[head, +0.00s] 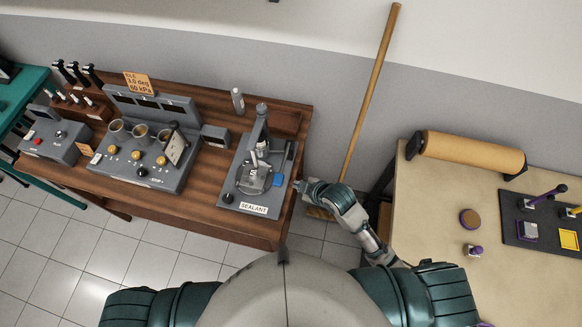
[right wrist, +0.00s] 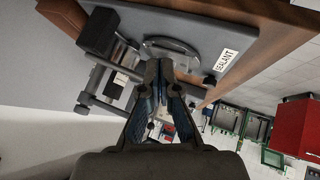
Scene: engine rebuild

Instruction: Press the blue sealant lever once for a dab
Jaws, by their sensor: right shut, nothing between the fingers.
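The sealant station (head: 237,190) is a grey plate with a dispenser column and a white SEALANT label, on the right part of the wooden bench. The small blue lever (head: 277,181) is at the plate's right side. My right gripper (head: 301,185) is just right of the blue lever at the bench edge, with a small gap seen between them. In the right wrist view its fingers (right wrist: 165,68) are shut and empty in front of the station, whose SEALANT label (right wrist: 226,60) shows upper right. I cannot make out the lever there. My left gripper is out of view.
A grey console (head: 140,165) with cups and yellow knobs stands left of the station. A small bottle (head: 238,100) stands behind. A broom (head: 368,95) leans on the wall near my right arm. A beige table (head: 430,210) is at right.

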